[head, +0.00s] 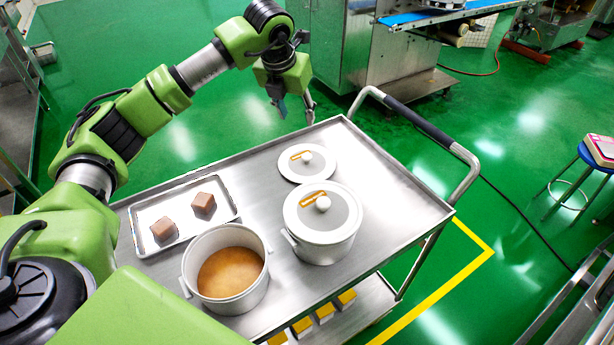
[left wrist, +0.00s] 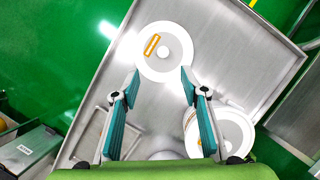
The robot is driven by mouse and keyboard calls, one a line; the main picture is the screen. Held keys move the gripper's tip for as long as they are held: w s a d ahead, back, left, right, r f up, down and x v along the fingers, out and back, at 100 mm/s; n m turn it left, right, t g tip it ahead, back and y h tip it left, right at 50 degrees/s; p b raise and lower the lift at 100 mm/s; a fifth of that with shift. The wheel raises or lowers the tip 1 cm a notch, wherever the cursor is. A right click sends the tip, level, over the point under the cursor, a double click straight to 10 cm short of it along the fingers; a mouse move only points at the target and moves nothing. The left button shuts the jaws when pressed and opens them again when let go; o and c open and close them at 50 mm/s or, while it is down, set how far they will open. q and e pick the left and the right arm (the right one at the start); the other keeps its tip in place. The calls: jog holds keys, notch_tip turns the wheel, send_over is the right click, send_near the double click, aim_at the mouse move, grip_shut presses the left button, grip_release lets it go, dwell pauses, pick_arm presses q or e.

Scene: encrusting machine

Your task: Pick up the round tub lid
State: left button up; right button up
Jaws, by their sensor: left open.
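A round white lid (head: 307,166) with a white knob and an orange label lies flat on the steel cart. It also shows in the left wrist view (left wrist: 150,68), ahead of my fingertips. A second similar lid (head: 334,221) sits on a white tub (head: 325,250) nearer the front. Beside it stands an open white tub (head: 189,270) with orange-brown contents. My left gripper (head: 296,114) is open and empty, above and beyond the cart's far edge. In the left wrist view its fingers (left wrist: 158,85) point toward the loose lid, apart from it. My right gripper is not in view.
A metal tray (head: 150,215) with two brown blocks lies at the left of the cart top (head: 385,185). A push handle (head: 425,125) rises at the cart's right end. Yellow items sit on the lower shelf. The cart top right of the lids is clear.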

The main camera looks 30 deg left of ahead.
pick_arm(q)
notch_tip(320, 180, down, 4)
jog(key=b, duration=0.2)
send_over(307, 155)
jog(key=s, duration=0.3)
jog(key=f+p, duration=0.1)
jog(key=f, duration=0.7)
jog(key=shift+w, duration=0.2)
jog(key=x, duration=0.2)
jog(key=p+x, duration=0.1)
jog(key=x, duration=0.1)
jog(key=shift+d+f+p, duration=0.2)
jog(key=shift+p, duration=0.1)
jog(key=shift+w+f, duration=0.3)
jog(key=shift+f, duration=0.15)
jog(key=shift+a, duration=0.1)
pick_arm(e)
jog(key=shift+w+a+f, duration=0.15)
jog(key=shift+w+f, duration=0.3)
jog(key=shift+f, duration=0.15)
pick_arm(q)
grip_shut()
